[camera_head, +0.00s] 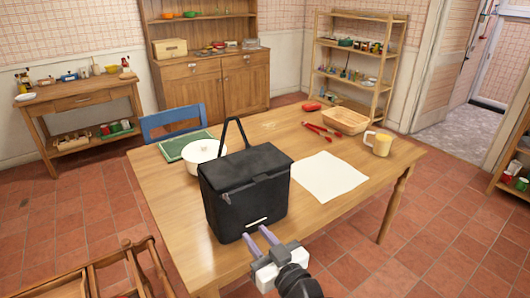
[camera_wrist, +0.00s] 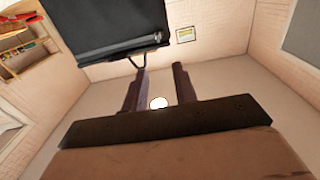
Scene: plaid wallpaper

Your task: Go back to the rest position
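My gripper (camera_head: 259,238) is at the near edge of the wooden table, right in front of the black lidded bag. Its two purple-grey fingers are spread apart with nothing seen between them. The wrist view also shows the fingers of my gripper (camera_wrist: 160,84) parted, with a wall and a small white round shape behind the gap. The black bag (camera_head: 240,190) stands upright on the table, its lid closed and its thin handle raised.
A wooden chair (camera_head: 110,270) stands at the lower left. Floor (camera_head: 440,250) is clear at right.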

